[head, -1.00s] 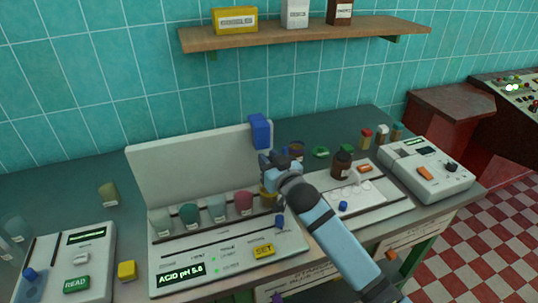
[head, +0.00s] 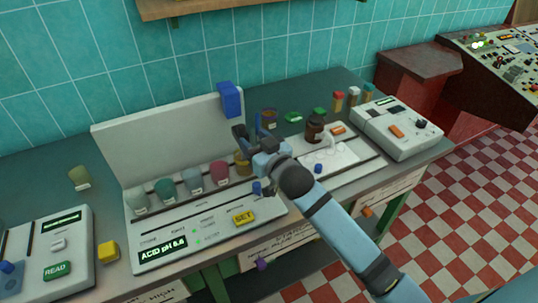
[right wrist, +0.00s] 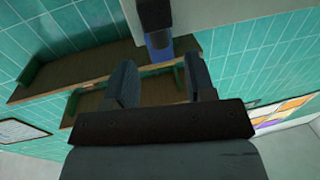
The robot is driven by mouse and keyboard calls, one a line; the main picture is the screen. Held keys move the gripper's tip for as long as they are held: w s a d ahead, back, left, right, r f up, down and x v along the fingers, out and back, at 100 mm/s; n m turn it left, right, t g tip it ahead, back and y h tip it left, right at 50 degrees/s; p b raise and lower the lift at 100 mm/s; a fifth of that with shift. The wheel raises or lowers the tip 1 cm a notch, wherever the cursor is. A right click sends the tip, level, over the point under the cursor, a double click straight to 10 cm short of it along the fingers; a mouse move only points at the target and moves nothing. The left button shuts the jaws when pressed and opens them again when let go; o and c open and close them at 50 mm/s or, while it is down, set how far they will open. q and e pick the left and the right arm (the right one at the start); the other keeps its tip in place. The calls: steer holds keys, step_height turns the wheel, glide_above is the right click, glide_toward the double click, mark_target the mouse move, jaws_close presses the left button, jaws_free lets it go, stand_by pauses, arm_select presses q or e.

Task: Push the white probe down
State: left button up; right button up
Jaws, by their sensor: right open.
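The pH machine (head: 206,240) stands on the bench with a tall pale back panel (head: 150,150) and a row of cups. A blue block (head: 230,99) sits at the panel's upper right end. I cannot clearly make out a white probe. My right gripper (head: 248,131) is open, just below and right of the blue block and above the yellowish cup (head: 243,162) at the row's right end. In the right wrist view a dark part with a blue tube (right wrist: 158,48) shows beyond and between the two open fingers (right wrist: 160,82). My left gripper is out of view.
A READ device (head: 45,262) and yellow cube (head: 108,251) lie left. A white tray (head: 350,152) with a brown jar (head: 315,130) and a grey device (head: 398,130) stand right. Small bottles are behind. The bench's left back is mostly clear.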

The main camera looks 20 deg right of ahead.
steer(key=s+d, duration=0.1)
steer(key=s, duration=0.6)
steer(key=shift+d, duration=0.2)
steer(key=shift+s, duration=0.15)
steer(key=s+a+f+g+p, duration=0.1)
steer(key=s+f+g+p, duration=0.2)
steer(key=s+f+p, duration=0.2)
steer(key=s+a+f+g+p, duration=0.1)
steer(key=s+f+g+p, duration=0.2)
steer(key=s+f, duration=0.8)
steer(key=s+p, duration=0.2)
steer(key=s, duration=0.2)
steer(key=shift+s+n+g+p, duration=0.3)
steer(key=shift+s+n+p, duration=0.05)
steer(key=shift+n, duration=0.05)
steer(key=shift+a, duration=0.1)
steer(key=shift+w+a, duration=0.1)
stand_by(0.9)
